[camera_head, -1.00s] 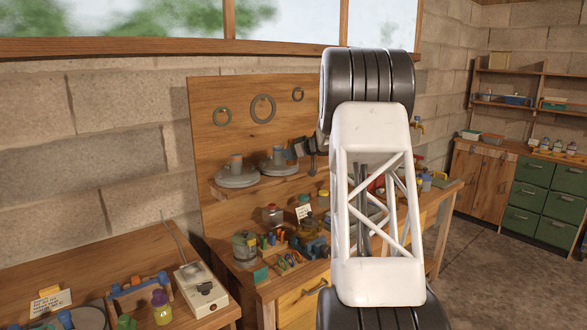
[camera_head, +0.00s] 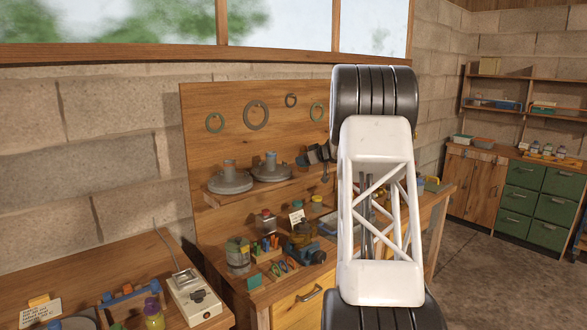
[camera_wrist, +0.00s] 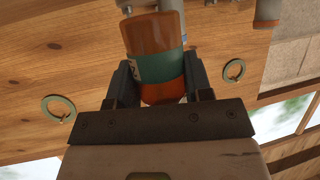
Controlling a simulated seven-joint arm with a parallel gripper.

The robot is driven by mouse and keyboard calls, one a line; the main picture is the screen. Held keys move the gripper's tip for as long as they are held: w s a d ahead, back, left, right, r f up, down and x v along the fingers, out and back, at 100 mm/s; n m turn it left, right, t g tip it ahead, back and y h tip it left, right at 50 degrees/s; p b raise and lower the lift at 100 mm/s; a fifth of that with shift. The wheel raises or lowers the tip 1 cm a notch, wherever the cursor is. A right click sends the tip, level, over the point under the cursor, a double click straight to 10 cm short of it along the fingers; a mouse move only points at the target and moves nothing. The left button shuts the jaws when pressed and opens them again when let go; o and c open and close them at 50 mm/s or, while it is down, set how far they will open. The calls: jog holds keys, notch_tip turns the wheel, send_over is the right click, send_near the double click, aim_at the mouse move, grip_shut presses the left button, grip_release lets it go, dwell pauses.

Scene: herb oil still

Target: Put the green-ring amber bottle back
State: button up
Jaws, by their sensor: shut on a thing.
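In the wrist view an amber bottle (camera_wrist: 148,36) with a green-teal band and an orange band sits between the fingers of my gripper (camera_wrist: 159,76). My gripper is shut on it, with one dark finger on each side. The bottle's far end runs towards the top of the picture, where a grey part meets it. I cannot tell whether they touch. In the head view my own white arm link hides the gripper and the bottle.
A wooden pegboard with hanging rings (camera_head: 256,115) stands behind a bench with jars, a small tool rack and a blue clamp-like tool (camera_head: 308,252). A shelf holds grey round pieces (camera_head: 230,181). A white hot-plate box (camera_head: 194,296) is at the lower left. Small bottles (camera_head: 547,150) stand on the far-right counter.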

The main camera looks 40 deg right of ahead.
jog(key=shift+w+d+f, duration=0.25)
jog(key=shift+w+d, duration=1.3)
jog(key=shift+w, duration=0.55)
jog(key=shift+w+d+f, duration=0.25)
jog(key=shift+w+d, duration=1.35)
jog(key=shift+w, duration=0.5)
jog(key=shift+w+d+f, duration=0.25)
jog(key=shift+w+d, duration=1.3)
jog(key=shift+w, duration=0.55)
jog(key=shift+f, duration=1.75)
jog(key=shift+f, duration=0.1)
jog(key=o, duration=1.1)
jog(key=shift+c, duration=0.2)
